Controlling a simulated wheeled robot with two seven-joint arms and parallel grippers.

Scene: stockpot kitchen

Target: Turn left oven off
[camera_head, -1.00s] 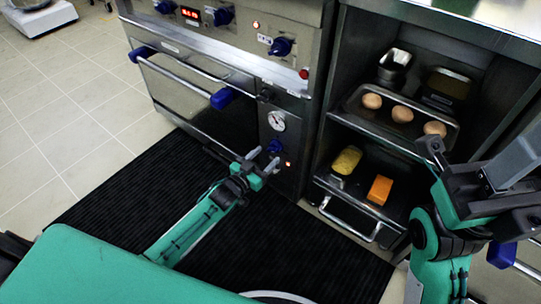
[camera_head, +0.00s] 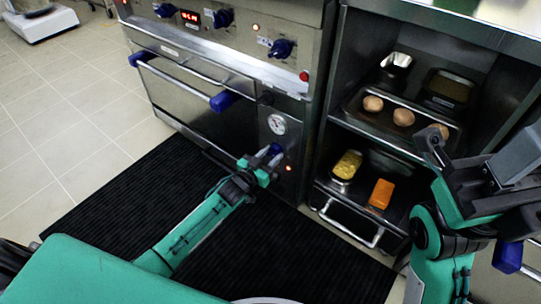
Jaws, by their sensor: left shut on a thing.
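The left oven (camera_head: 190,105) is a steel unit with a closed door and a long handle with blue ends. On its side panel sit a round gauge (camera_head: 277,124), a blue knob (camera_head: 276,149) below it, and a lit orange-red light (camera_head: 289,168). My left gripper (camera_head: 268,156) reaches the knob and is shut on it; its fingers hide part of the knob. My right gripper (camera_head: 432,148) is raised at the right, in front of the open shelf unit; its fingers are dark and their opening is hard to judge.
An open shelf unit (camera_head: 335,155) stands right of the oven, holding a tray of round brown items (camera_head: 403,117), a yellow item (camera_head: 347,163) and an orange block (camera_head: 381,193). Control knobs (camera_head: 281,49) line the top panel. A black mat (camera_head: 130,190) covers the floor.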

